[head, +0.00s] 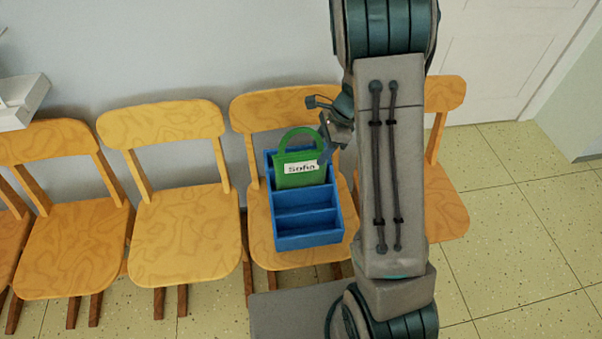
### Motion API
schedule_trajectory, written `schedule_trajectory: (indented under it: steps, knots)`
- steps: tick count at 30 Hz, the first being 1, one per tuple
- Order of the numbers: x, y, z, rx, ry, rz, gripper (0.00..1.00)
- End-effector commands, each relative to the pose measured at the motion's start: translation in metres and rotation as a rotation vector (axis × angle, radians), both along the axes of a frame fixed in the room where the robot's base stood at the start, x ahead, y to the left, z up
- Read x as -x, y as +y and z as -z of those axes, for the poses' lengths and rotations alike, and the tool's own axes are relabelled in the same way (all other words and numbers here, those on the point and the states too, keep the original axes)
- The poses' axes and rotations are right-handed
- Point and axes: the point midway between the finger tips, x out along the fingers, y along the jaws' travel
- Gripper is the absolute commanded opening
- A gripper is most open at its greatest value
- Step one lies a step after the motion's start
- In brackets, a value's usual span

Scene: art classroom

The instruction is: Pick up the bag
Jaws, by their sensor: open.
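The green bag (299,174) has a rounded handle loop on top and a white label that seems to read "Soho". It stands upright in the rear part of a blue compartment rack (308,240). The rack rests on the seat of a wooden chair (263,225). My gripper (318,120) is open, just above and to the right of the bag's handle. I cannot tell whether a finger touches the handle. My arm hides the right side of this area.
Several wooden chairs stand in a row along the wall, including one to the left (184,237) with an empty seat. Another chair (447,203) is partly behind my arm. A white door (500,60) is at the back right. Tiled floor (530,240) is clear at right.

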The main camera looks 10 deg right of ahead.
Motion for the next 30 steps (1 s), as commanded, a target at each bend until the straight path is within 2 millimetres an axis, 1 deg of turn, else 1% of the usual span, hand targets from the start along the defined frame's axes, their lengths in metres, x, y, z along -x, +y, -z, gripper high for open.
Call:
schedule_trajectory:
  steps: [1, 4, 6, 12, 13, 14, 15, 18, 26, 29, 30]
  knots:
    - [0.001, 0.001, 0.013, 0.001, 0.004, -0.002, 0.51]
    - [0.001, 0.007, 0.025, 0.000, 0.003, 0.000, 0.51]
    - [0.001, 0.009, 0.030, 0.001, 0.001, 0.000, 0.51]
    - [0.001, 0.009, 0.029, 0.001, 0.000, -0.001, 0.51]
    - [0.001, 0.009, 0.029, 0.001, 0.000, -0.001, 0.45]
    - [0.001, 0.009, 0.029, 0.001, 0.000, -0.001, 0.37]
    - [0.001, 0.009, 0.029, 0.001, 0.000, -0.001, 0.26]
    - [0.001, 0.010, 0.029, 0.000, 0.000, -0.001, 0.00]
    - [0.000, 0.010, 0.028, 0.000, -0.001, -0.001, 0.00]
    - [0.000, 0.010, 0.020, 0.000, -0.003, -0.001, 0.00]
    - [0.000, 0.010, 0.014, -0.001, -0.004, -0.001, 0.00]
